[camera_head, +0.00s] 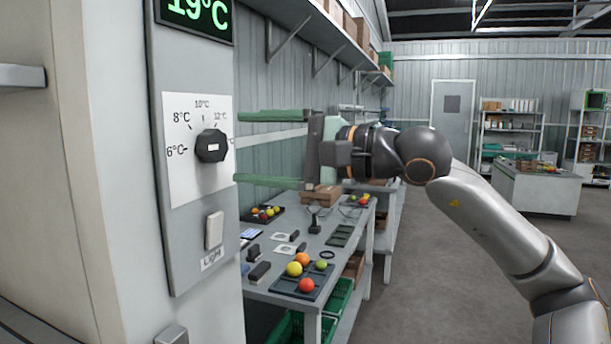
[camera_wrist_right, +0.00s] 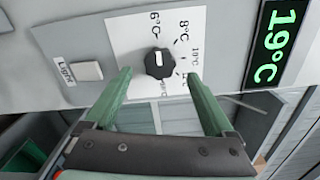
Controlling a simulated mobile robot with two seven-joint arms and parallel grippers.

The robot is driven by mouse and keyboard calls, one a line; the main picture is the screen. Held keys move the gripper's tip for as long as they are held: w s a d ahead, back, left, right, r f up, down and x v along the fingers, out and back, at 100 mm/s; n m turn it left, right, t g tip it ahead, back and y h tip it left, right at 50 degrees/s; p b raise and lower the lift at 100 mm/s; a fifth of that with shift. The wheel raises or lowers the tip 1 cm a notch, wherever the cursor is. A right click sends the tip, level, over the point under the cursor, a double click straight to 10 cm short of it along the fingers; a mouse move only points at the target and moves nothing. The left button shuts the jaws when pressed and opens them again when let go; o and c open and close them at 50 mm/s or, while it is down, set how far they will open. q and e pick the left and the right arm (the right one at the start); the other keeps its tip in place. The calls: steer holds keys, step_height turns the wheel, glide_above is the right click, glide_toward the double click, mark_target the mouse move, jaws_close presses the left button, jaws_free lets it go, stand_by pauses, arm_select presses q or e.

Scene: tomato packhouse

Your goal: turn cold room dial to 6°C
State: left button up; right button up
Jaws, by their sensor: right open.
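The cold room dial (camera_head: 211,146) is a black knob with a white mark on a white scale plate (camera_head: 182,180). The plate reads 6°C at left, then 8°C, 10°C and 12°C clockwise. The green display (camera_head: 196,12) above reads 19°C. My right gripper (camera_head: 237,147) is open, its green fingers level, one higher and one lower than the dial, with tips just right of the panel. In the right wrist view the dial (camera_wrist_right: 159,63) sits beyond and between the open fingers, apparently untouched. My left gripper is not in view.
A light switch (camera_head: 214,230) is below the dial on the grey panel (camera_head: 182,255). A workbench (camera_head: 330,252) with tomato trays stands behind, under a wall shelf (camera_head: 325,35). Open floor (camera_head: 430,270) lies to the right.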

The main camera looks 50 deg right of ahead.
arm_select(q)
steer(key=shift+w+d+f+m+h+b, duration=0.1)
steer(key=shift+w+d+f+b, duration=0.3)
steer(key=shift+b, duration=0.5)
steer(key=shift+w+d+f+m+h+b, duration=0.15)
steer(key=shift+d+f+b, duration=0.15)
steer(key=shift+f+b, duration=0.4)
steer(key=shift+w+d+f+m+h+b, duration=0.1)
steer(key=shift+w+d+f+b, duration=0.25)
steer(key=shift+b, duration=0.7)
arm_select(e)
steer(key=v, duration=0.8)
